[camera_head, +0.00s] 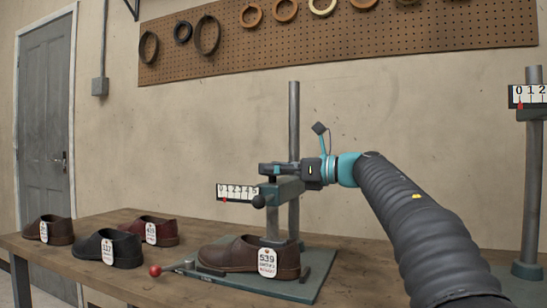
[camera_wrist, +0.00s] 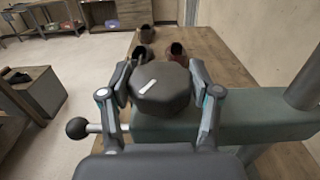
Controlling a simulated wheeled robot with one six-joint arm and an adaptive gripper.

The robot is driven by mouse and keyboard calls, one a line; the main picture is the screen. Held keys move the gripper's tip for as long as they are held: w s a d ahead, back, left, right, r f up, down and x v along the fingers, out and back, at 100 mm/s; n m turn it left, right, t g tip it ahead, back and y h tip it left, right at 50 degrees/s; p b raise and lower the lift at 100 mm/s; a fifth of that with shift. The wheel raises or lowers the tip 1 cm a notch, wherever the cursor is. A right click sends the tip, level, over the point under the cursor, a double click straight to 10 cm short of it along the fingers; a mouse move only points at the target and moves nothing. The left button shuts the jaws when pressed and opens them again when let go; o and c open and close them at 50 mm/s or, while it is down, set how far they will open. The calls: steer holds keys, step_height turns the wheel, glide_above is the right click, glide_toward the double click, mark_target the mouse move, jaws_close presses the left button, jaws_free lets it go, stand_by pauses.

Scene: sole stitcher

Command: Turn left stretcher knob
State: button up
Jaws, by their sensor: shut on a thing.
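The left stretcher's knob (camera_wrist: 160,88) is dark and many-sided, with a white mark on top. It sits on the green stretcher arm (camera_wrist: 255,116), which also shows in the head view (camera_head: 290,187). My gripper (camera_head: 270,170) is shut on the knob, with one finger on each side of it in the wrist view. In the head view my gripper lies level over the arm, and I cannot make out the knob there. A white number scale (camera_head: 237,190) hangs left of the arm, with a red pointer near its left end. A brown shoe tagged 539 (camera_head: 230,254) stands below.
A black ball lever (camera_head: 258,201) sticks out below my gripper. The grey post (camera_head: 294,120) rises close behind. A red ball handle (camera_head: 155,270) is at the base's left. Several tagged shoes (camera_head: 121,246) stand at the table's left. Another post (camera_head: 533,170) stands right.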

steer(key=shift+r+n+g+y+p, duration=0.1)
steer(key=shift+n+g+y+p, duration=0.3)
steer(key=shift+n+g+p, duration=1.15)
steer(key=shift+g, duration=0.65)
steer(key=o, duration=1.1)
steer(key=shift+o, duration=0.2)
steer(key=s+d, duration=0.1)
steer(key=d, duration=1.1)
steer(key=shift+s, duration=0.15)
steer(key=shift+a, duration=0.1)
